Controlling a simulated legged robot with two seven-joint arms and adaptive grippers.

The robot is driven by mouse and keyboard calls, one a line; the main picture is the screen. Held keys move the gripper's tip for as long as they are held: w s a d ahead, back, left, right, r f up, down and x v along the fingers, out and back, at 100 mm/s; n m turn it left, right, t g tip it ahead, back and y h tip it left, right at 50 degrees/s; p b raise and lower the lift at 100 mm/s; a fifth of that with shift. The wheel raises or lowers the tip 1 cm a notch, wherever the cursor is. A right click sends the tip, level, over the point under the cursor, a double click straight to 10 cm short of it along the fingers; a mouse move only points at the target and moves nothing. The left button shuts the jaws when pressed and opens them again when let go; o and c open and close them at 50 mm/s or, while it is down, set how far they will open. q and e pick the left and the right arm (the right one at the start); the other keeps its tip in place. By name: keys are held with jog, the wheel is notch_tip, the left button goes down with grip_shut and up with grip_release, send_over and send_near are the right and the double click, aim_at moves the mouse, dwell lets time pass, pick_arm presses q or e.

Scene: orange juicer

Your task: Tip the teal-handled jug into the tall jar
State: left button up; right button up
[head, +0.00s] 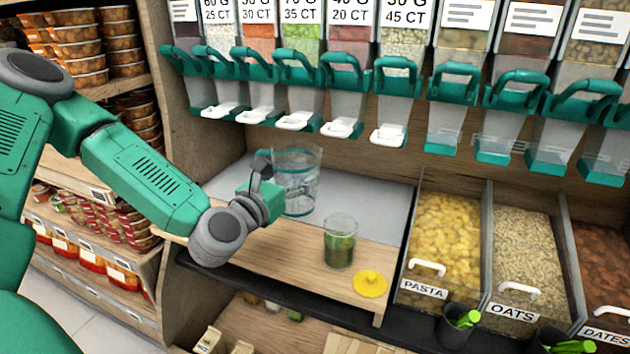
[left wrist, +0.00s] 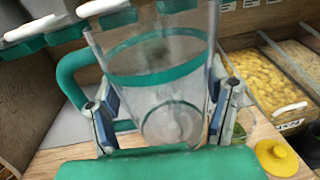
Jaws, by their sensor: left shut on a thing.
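The clear jug (head: 302,181) stands upright over the grey back part of the counter in the head view. In the left wrist view the jug (left wrist: 165,95) shows a teal band, and its teal handle (left wrist: 70,75) is on the left. My left gripper (head: 268,183) is shut around the jug's body, one finger on each side in the left wrist view (left wrist: 162,112). I cannot tell whether the jug touches the counter. The glass jar (head: 340,243), with green contents, stands upright to the right and nearer. My right gripper is out of view.
A yellow lid (head: 370,284) lies on the wooden board right of the jar. Bins of pasta (head: 445,235) and oats (head: 528,250) are farther right. Dispensers with teal handles (head: 300,70) hang above the counter. Shelves of packed food stand at left.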

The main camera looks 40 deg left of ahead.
aim_at(287, 183)
pick_arm(q)
jog(key=s, duration=0.1)
jog(key=s+d, duration=0.1)
jog(key=shift+s, duration=0.4)
jog(key=shift+s+d+r+p, duration=0.1)
jog(key=shift+s+p, duration=0.1)
jog(key=shift+s, duration=0.2)
jog(key=shift+s+d+p, duration=0.1)
jog(key=shift+s+p, duration=0.05)
jog(key=shift+s, duration=0.2)
jog(key=s+p, duration=0.1)
jog(key=p, duration=0.3)
jog(key=shift+s+d, duration=0.1)
jog(key=shift+s, duration=0.25)
jog(key=shift+s+d, duration=0.15)
jog(key=shift+s, duration=0.2)
